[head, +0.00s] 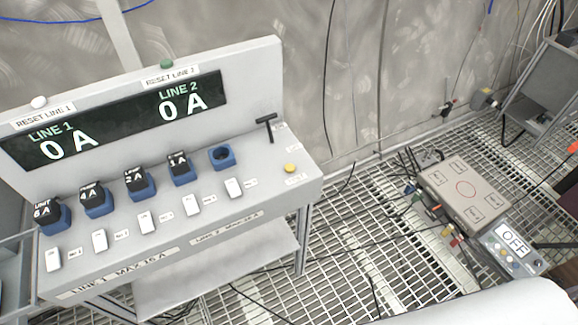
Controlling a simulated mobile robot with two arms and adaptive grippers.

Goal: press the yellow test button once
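The yellow test button (290,168) is a small round knob on the right end of the grey console's (308,184) sloping top, with a small label below it that is too small to read. Nothing touches or covers the button. Neither of my grippers shows in the head view.
A black T-handle (266,127) stands behind the button. Blue sockets, most with black blocks, and white switches (234,188) line the console. The display (115,120) reads 0 A for both lines. Right, on the grating, lie a beige box (464,190) and a meter reading OFF (514,241), among cables.

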